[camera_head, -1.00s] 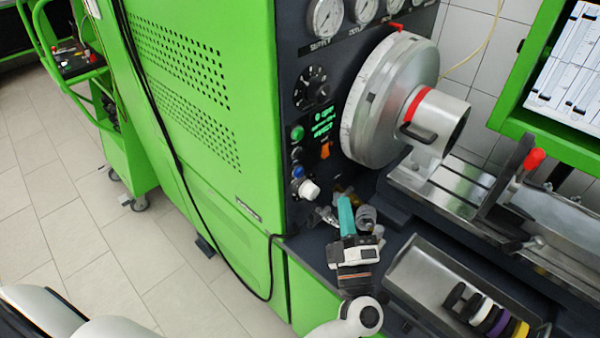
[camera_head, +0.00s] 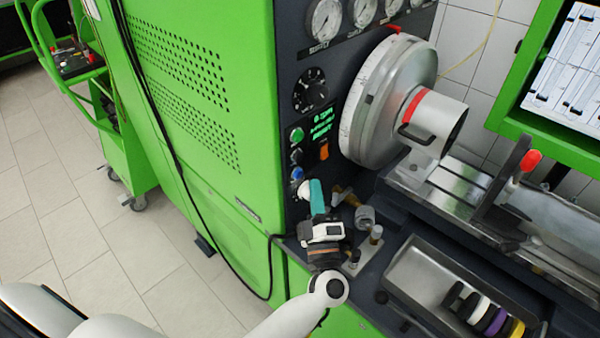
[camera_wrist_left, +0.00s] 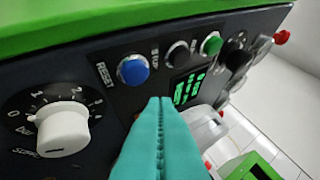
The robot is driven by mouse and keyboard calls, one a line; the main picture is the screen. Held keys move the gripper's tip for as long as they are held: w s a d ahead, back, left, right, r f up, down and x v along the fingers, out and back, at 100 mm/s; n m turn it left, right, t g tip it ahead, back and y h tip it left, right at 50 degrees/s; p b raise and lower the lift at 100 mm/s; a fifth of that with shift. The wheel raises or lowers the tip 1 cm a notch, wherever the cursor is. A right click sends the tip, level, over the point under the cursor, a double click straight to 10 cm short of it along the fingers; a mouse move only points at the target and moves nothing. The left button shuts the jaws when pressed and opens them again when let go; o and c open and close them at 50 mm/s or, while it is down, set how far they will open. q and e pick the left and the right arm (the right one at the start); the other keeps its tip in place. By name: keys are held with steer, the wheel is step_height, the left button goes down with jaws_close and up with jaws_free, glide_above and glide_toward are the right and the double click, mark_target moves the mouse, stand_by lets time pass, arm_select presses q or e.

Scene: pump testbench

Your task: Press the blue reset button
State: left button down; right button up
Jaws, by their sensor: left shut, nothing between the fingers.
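The blue reset button (camera_head: 297,173) sits on the dark control panel, below a dark button and a green button. In the left wrist view the blue button (camera_wrist_left: 133,70) is round, with the label RESET beside it. My left gripper (camera_head: 316,184) has teal fingers pressed together, empty, just right of and slightly below the blue button in the head view. In the left wrist view the fingertips (camera_wrist_left: 160,101) appear below and right of the button; it stays uncovered. I see no contact. My right gripper is not in view.
A white knob (camera_wrist_left: 63,130) with a numbered scale is close to the fingers. A green button (camera_wrist_left: 211,44) and dark button (camera_wrist_left: 178,53) are beside the blue one. Small fittings (camera_head: 365,216) stand on the bench. A metal tray (camera_head: 430,270) holds coloured rings.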

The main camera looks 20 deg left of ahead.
arm_select(q)
steer(key=shift+w+a, duration=0.2)
steer(key=shift+a, duration=0.45)
steer(key=shift+a, duration=0.15)
stand_by(1.5)
steer(key=shift+w+a, duration=0.15)
steer(key=shift+a, duration=0.1)
steer(key=shift+w+a, duration=0.2)
steer(key=shift+a, duration=0.3)
stand_by(0.8)
steer(key=shift+d, duration=0.1)
steer(key=shift+s+d, duration=0.35)
steer(key=shift+d, duration=0.45)
steer(key=shift+d, duration=0.1)
steer(key=d, duration=0.1)
steer(key=s+d, duration=0.1)
steer(key=d, duration=0.2)
steer(key=shift+s+d, duration=0.25)
steer(key=shift+s, duration=0.1)
